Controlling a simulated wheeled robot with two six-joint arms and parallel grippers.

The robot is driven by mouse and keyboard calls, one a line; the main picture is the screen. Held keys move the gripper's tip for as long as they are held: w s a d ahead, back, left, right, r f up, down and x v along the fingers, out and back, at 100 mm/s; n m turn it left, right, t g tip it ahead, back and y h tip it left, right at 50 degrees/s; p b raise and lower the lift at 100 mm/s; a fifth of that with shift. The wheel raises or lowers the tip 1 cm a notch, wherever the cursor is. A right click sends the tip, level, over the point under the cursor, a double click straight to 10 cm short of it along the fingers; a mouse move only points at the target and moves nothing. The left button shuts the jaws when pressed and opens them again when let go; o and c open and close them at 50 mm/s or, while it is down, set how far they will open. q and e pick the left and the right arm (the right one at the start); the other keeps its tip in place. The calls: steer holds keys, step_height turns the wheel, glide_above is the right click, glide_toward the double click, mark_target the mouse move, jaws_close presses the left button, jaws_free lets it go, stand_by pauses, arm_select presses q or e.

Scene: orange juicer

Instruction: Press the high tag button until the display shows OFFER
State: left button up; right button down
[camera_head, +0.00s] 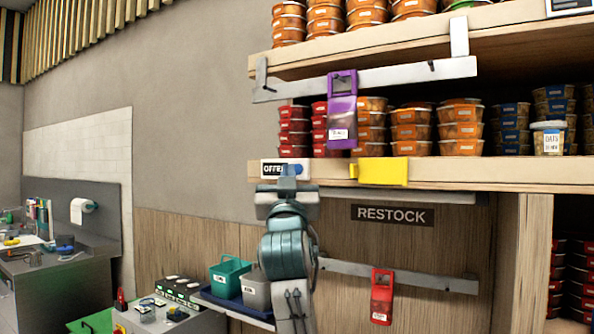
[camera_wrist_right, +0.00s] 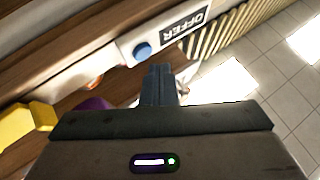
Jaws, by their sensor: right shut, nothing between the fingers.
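The high tag (camera_head: 285,162) is a white box on the front edge of the upper shelf, with a dark display and a round blue button. Its display reads OFFER in the right wrist view (camera_wrist_right: 184,27); in the head view its right end is partly covered. The blue button (camera_wrist_right: 142,50) sits beside the display. My right gripper (camera_head: 288,178) is shut and empty, its fingertips just in front of the tag's button end. In the wrist view the fingertips (camera_wrist_right: 158,68) show just below the button, and I cannot tell whether they touch. My left gripper is not in view.
A yellow tag (camera_head: 380,171) is on the same shelf edge to the right. A purple holder (camera_head: 342,110) hangs from a rail above; a red one (camera_head: 382,297) hangs below the RESTOCK sign (camera_head: 392,215). Stacked tubs (camera_head: 410,130) fill the shelf. Green and grey bins (camera_head: 229,274) stand lower left.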

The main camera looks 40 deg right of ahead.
steer(key=shift+s+a, duration=0.3)
steer(key=shift+a, duration=0.45)
steer(key=shift+s+a, duration=0.35)
steer(key=shift+a, duration=0.45)
steer(key=shift+s+a, duration=0.3)
steer(key=shift+a, duration=0.45)
steer(key=s+a, duration=0.2)
steer(key=a, duration=0.3)
steer(key=shift+s+a, duration=0.15)
steer(key=shift+a, duration=0.15)
